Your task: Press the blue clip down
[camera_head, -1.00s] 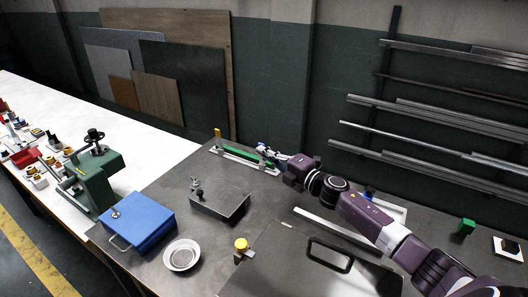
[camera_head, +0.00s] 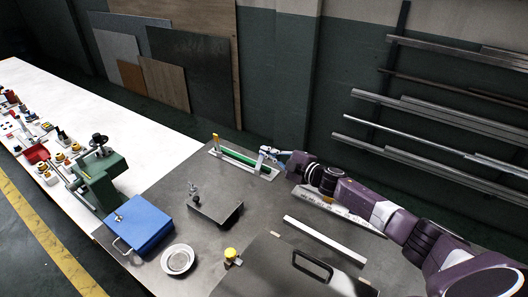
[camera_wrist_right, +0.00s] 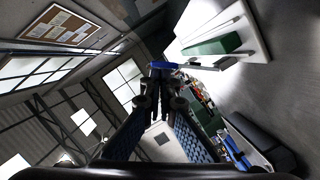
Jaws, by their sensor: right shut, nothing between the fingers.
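The fixture, a long green bar on a pale base plate (camera_head: 236,166), lies near the back edge of the grey table, with a yellow upright (camera_head: 216,140) at its left end. My right gripper (camera_head: 266,156) is at the right end of this fixture, shut and empty. In the right wrist view the blue clip (camera_wrist_right: 165,65) shows just past the tips of my right gripper (camera_wrist_right: 158,75); I cannot tell whether they touch. In the head view the gripper largely covers the clip. The green bar (camera_wrist_right: 214,46) also shows in the wrist view. My left gripper is not in view.
A blue box (camera_head: 143,226), a metal dish (camera_head: 177,259), a flat grey block (camera_head: 215,210) with a knob and a yellow-topped knob (camera_head: 231,253) stand on the table. A dark lid with a handle (camera_head: 312,266) is in front. A pale bar (camera_head: 325,239) lies below my right arm.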

